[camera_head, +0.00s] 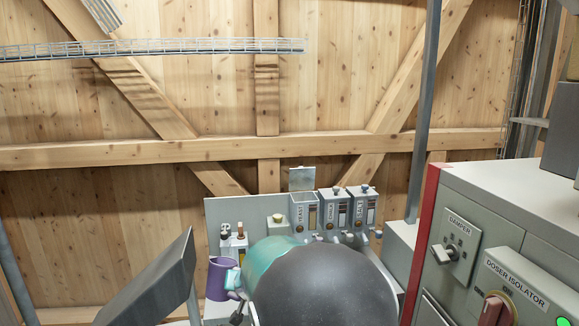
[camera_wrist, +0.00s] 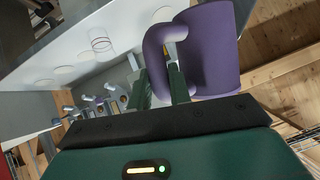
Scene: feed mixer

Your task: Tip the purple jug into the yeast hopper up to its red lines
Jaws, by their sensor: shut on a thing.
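The purple jug (camera_head: 219,279) stands roughly upright at the lower left of the hopper panel in the head view. It fills the upper right of the wrist view (camera_wrist: 213,48). My gripper (camera_wrist: 160,76) is shut on the jug's handle, with the jug body to the right of the fingers. In the head view my arm partly covers the handle side. The yeast hopper (camera_head: 303,214) is the leftmost of three labelled hoppers, up and right of the jug, with its lid (camera_head: 302,179) raised. Its red lines and fill level are too small to tell; the jug's contents are hidden.
Two more hoppers (camera_head: 334,212) (camera_head: 363,209) stand right of the yeast hopper with lids down. Small bottles (camera_head: 233,241) sit above the jug on the grey panel (camera_head: 217,215). A control cabinet (camera_head: 505,205) stands at right. A grey post (camera_head: 424,110) rises right of the hoppers.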

